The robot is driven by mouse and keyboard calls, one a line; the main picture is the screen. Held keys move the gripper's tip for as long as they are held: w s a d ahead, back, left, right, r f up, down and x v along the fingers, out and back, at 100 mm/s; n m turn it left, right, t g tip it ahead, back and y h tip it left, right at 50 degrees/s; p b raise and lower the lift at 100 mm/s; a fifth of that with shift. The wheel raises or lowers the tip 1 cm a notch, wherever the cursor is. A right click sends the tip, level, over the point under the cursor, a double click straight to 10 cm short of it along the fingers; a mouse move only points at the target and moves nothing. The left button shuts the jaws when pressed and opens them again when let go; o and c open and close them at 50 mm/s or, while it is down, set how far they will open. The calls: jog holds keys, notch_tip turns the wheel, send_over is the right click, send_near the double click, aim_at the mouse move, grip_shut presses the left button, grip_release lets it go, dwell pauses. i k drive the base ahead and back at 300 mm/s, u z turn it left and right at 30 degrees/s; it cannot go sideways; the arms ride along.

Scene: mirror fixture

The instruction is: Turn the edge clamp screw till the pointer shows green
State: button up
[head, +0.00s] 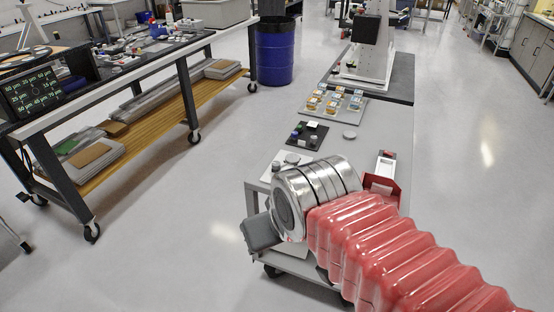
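My arm, with a ribbed red sleeve and a silver wrist, reaches over the near end of a grey wheeled bench in the head view. A dark grey block (262,232) at the wrist's left end seems to be part of my gripper; no fingertips can be made out, so its opening cannot be told. I cannot make out the edge clamp screw, its pointer or any green mark. My wrist and sleeve hide much of the bench's near end, where a pale flat plate (275,168) shows only in part.
A red holder (382,183) with a white piece stands right of my wrist. Beyond lie a dark plate (306,136) with small parts, a grey tray (336,104) of several small pieces and a white upright machine (370,50). A long workbench (150,68) stands left, with clear floor between.

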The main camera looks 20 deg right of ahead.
aim_at(276, 164)
jog(key=u, duration=0.05)
jog(key=i, duration=1)
jog(key=z, duration=0.05)
